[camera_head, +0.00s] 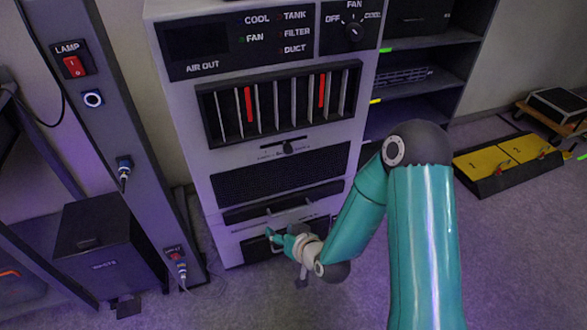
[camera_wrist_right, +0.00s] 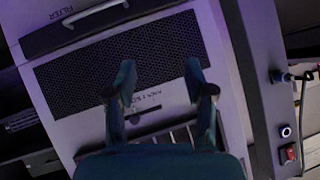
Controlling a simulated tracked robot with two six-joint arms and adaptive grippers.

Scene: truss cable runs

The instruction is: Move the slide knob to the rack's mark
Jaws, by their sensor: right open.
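The slide knob (camera_head: 288,149) is a small dark knob on a thin horizontal slot in the grey cabinet's front, just below the louvre vent. It sits near the slot's middle, a little to the right. The small lettering around the slot is too small to read in the head view. My right gripper (camera_head: 279,239) is low in front of the cabinet, well below the knob and apart from it. In the right wrist view its two fingers (camera_wrist_right: 160,75) are spread with nothing between them, over the dark mesh grille. My left gripper is not in view.
The louvre vent (camera_head: 283,101) has two red strips. A fan dial (camera_head: 353,31) is above it, and a mesh grille (camera_head: 280,168) below the slot. A dark bin (camera_head: 100,245) and a post with a lamp switch (camera_head: 73,66) stand at left. Shelves (camera_head: 420,75) stand at right.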

